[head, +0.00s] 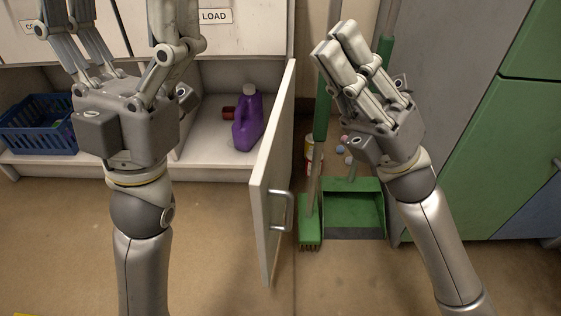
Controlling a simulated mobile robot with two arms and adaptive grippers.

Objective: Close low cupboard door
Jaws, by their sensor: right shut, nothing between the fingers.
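The low cupboard door (268,185) is white and stands swung open, its edge toward me and its metal handle (287,211) on its right face. The low cupboard (210,174) behind it is open to view. My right gripper (337,42) is shut and empty, to the right of the door and apart from it in the picture. My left gripper (112,18) has its fingers spread, left of the door and in front of the cupboard. It hides part of the cupboard.
A purple jug (246,122) and a small red item (228,113) stand inside the cupboard. A blue basket (40,135) sits at left. A green broom (311,225) and dustpan (352,208) stand right of the door. Green and grey cabinets fill the right. The floor ahead is clear.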

